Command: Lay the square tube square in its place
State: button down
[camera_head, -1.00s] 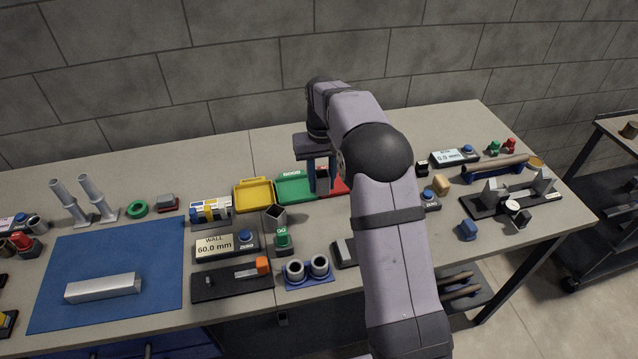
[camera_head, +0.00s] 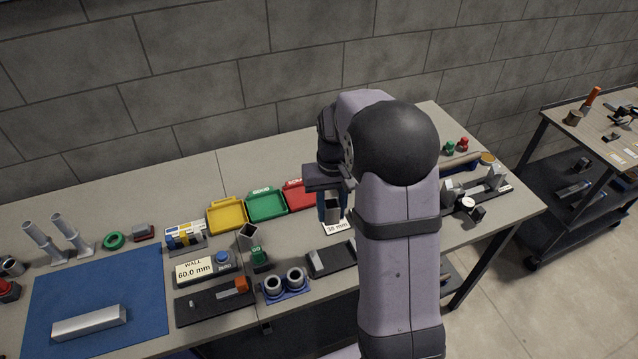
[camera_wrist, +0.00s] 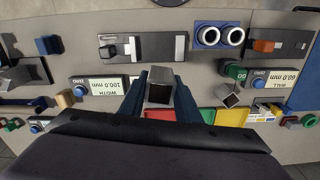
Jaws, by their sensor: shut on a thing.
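My gripper (camera_head: 331,208) points down over the table, right of the red tray. In the wrist view its two blue fingers (camera_wrist: 160,98) are shut on a short grey square tube (camera_wrist: 159,88), whose open end shows. In the head view the fingers partly hide this tube. A long pale square bar (camera_head: 90,323) lies on the blue mat (camera_head: 145,290).
Yellow (camera_head: 226,216), green (camera_head: 266,206) and red (camera_head: 298,194) trays line the back. A dark fixture with a grey block (camera_head: 331,257) and a blue holder with two round tubes (camera_head: 285,284) stand in front. The WALL display (camera_head: 195,269) is left. Bare table lies behind the trays.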

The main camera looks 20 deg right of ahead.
notch_tip(320, 180, down, 6)
jog(key=s+n, duration=0.2)
jog(key=shift+s+a+f, duration=0.15)
jog(key=shift+s+a, duration=0.15)
dwell(0.5)
jog(key=b, duration=0.3)
send_over(332, 258)
jog(key=shift+a+f, duration=0.1)
jog(key=shift+f, duration=2.5)
jog(key=shift+f+b, duration=0.95)
jog(key=shift+f, duration=0.45)
dwell(0.6)
jog(key=c, duration=1.3)
grip_release()
jog(key=shift+o, duration=0.2)
